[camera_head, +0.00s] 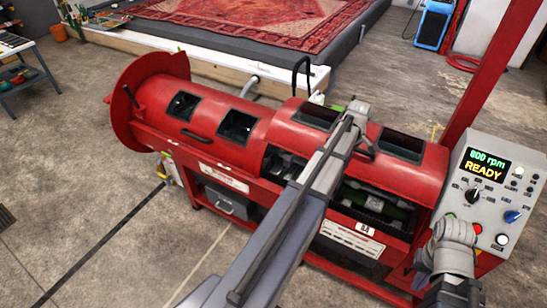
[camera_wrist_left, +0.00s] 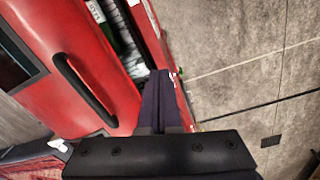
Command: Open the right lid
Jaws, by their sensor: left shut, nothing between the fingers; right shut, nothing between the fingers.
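The right lid (camera_head: 384,140) is the curved red cover on the right half of the red machine. It stands partly raised, with a dark opening and a green roll (camera_head: 376,203) below its front edge. My left arm crosses in front of it and hides its middle. In the left wrist view my left gripper (camera_wrist_left: 158,74) is shut and empty, at the lid's edge beside its black handle (camera_wrist_left: 84,90). Its fingers are hard to make out in the head view. My right gripper (camera_head: 450,242) is shut over the lower part of the control panel, its tips unclear.
The left lid (camera_head: 210,112), with two windows and a black handle, is down. The control panel (camera_head: 490,190) reads 800 rpm READY. A red post (camera_head: 490,75) rises behind it. A rug (camera_head: 255,17) lies on a platform behind. The floor at front left is clear.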

